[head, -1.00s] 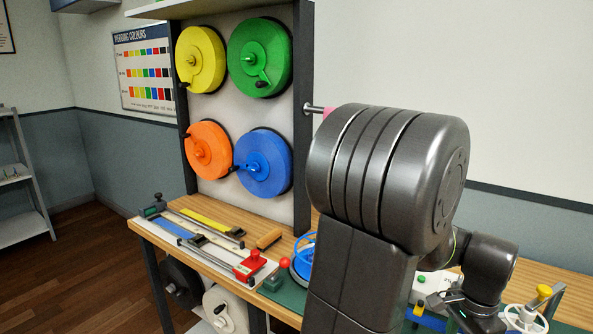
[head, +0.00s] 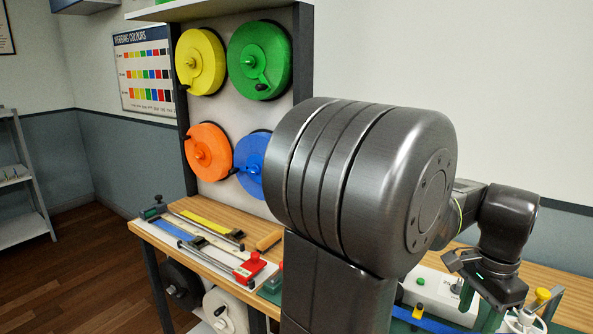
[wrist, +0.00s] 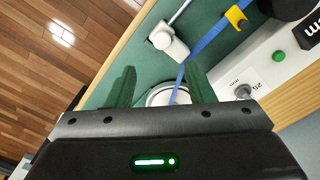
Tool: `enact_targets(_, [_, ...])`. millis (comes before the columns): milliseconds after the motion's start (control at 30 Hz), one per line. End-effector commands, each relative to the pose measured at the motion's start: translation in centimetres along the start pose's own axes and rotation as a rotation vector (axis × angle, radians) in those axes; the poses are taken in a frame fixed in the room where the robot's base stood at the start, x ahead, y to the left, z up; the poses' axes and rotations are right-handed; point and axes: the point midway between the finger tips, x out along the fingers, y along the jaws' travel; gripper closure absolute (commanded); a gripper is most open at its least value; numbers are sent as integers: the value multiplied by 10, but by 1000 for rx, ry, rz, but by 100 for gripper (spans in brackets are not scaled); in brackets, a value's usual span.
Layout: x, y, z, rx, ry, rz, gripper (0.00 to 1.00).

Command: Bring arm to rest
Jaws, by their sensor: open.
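My arm fills the middle and right of the head view and hides part of the bench. My gripper (head: 487,312) is over the right part of the bench in the head view, partly cut off by the lower edge. In the wrist view my gripper (wrist: 160,80) shows two green fingers spread apart, with nothing held between them. Below the fingers are a white round part (wrist: 168,96) and a blue strap (wrist: 208,42) running up to the right. The strap appears to lie beneath the gripper, not in it.
Yellow (head: 201,61), green (head: 260,60), orange (head: 208,152) and blue (head: 249,160) reels hang on the rack. A strap fixture with a red block (head: 250,268) lies on the bench's left. A white box with a green button (head: 420,281) stands near my gripper.

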Motion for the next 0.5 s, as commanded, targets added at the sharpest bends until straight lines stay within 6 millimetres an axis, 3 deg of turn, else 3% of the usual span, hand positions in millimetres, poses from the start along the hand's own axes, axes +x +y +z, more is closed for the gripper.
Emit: enact_targets(500, [102,-3,3,-3,-2,-1,51])
